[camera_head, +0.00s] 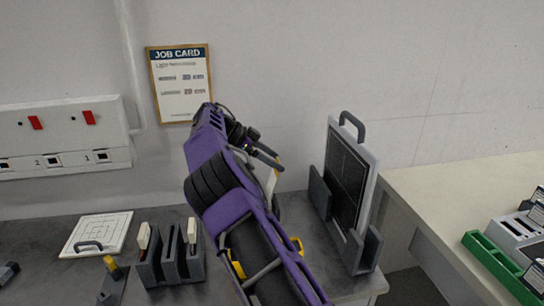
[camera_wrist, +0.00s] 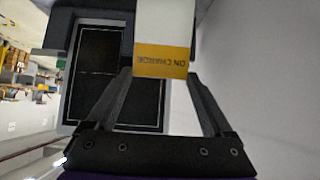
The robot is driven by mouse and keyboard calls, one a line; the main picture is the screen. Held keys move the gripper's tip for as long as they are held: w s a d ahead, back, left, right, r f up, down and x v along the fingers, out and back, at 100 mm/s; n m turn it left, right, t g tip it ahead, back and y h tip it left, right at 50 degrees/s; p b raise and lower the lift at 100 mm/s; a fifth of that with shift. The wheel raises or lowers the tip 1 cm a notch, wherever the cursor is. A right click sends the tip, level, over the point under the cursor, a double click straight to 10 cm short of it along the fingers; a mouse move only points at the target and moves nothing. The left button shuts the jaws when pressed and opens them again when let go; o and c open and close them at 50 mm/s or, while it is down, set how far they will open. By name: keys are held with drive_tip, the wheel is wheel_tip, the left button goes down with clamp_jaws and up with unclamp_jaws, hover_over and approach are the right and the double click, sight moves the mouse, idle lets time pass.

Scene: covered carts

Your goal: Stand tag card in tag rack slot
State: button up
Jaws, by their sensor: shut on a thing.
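The tag card (camera_wrist: 163,28) is white with an orange-yellow band reading "ON CHARGE", upside down in the wrist view. My gripper (camera_wrist: 160,74) is shut on its banded end, one dark finger on each side. In the head view my purple arm hides most of the gripper and card. A dark slotted rack (camera_head: 171,262) stands on the grey bench at left, with two pale upright pieces in it. I cannot tell for sure whether it is the tag rack. The gripper is well to the right of it and higher.
A framed dark panel with a handle (camera_head: 350,178) stands in a dark holder (camera_head: 356,254) right of my arm; it also fills the wrist view's background (camera_wrist: 92,75). A white square plate (camera_head: 98,229) lies at left. A green tray (camera_head: 497,268) sits on the right-hand counter.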

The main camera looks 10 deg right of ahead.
sight(275, 173)
drive_tip(key=shift+f, duration=1.4)
drive_tip(key=shift+f+b, duration=0.65)
drive_tip(key=shift+f, duration=0.35)
drive_tip(key=o, duration=1.5)
drive_tip(key=shift+a+r, duration=0.1)
drive_tip(key=shift+r, duration=0.1)
